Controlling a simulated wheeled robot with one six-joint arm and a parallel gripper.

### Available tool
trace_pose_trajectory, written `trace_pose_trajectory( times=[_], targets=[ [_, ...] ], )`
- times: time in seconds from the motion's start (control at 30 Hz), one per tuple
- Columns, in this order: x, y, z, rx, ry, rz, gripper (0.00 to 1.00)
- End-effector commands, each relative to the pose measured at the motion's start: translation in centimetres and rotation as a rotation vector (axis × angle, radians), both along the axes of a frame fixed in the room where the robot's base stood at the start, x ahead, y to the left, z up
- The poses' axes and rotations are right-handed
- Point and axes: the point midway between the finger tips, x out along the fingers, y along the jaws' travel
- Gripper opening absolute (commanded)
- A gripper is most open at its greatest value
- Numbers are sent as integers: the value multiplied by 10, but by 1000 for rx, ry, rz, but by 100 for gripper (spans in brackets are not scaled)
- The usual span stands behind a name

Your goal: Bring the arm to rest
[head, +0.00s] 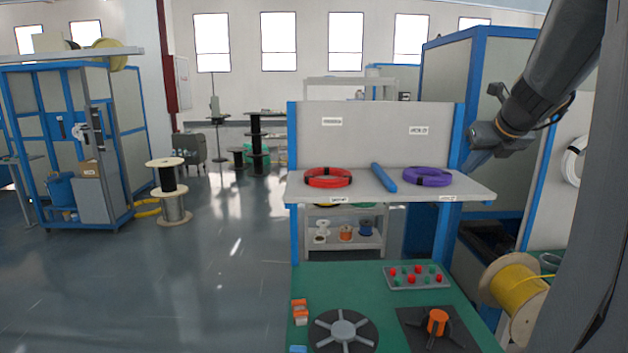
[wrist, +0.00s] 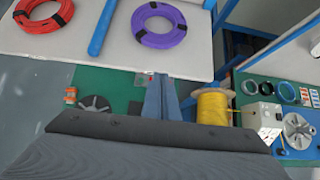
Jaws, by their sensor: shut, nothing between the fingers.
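My arm (head: 550,75) reaches in from the upper right of the head view, bent down toward the right end of the shelf. My gripper (head: 474,163) is beside the shelf's right post, with its blue fingers together and nothing between them. In the wrist view the shut fingers (wrist: 161,82) point away from the camera over the green table. Where the fingers end against the blue frame behind them is hard to tell in the head view.
The shelf (head: 350,188) holds a red coil (head: 328,177), a blue rod (head: 383,177) and a purple coil (head: 427,176). Below, the green table (head: 385,310) carries a button panel (head: 416,276) and a spoked reel (head: 343,331). A yellow cable spool (head: 515,290) stands right. Floor at left is open.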

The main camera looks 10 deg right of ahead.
Motion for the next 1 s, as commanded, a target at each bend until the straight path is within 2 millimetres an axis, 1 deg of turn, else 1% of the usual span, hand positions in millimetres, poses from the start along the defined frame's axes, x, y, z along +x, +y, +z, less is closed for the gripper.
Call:
trace_pose_trajectory(
  times=[0.07, 0.17, 0.27, 0.3, 0.33, 0.37, 0.4, 0.47, 0.5, 0.57, 0.6, 0.67, 0.7, 0.77, 0.8, 0.9, 1.0],
  targets=[
    [1, 6, -5, -15, 13, 27, 0],
    [4, 31, -23, -85, 65, 144, 0],
    [4, 75, -56, -223, 155, 378, 0],
    [3, 96, -71, -292, 194, 496, 0],
    [1, 113, -83, -345, 224, 590, 0],
    [-2, 129, -95, -397, 250, 687, 0],
    [-7, 150, -110, -468, 283, 819, 0],
    [-16, 180, -131, -573, 325, 1021, 0],
    [-24, 200, -145, -643, 347, 1156, 0],
    [-37, 227, -165, -745, 375, 1364, 0],
    [-46, 245, -178, -813, 386, 1505, 0],
    [-63, 270, -196, -915, 396, 1720, 0],
    [-74, 285, -207, -982, 394, 1865, 0],
    [-92, 307, -223, -1080, 383, 2078, 0],
    [-105, 319, -233, -1142, 368, 2219, 0],
    [-134, 344, -253, -1276, 313, 2534, 0],
    [-157, 360, -267, -1375, 247, 2772, 0]
  ],
)
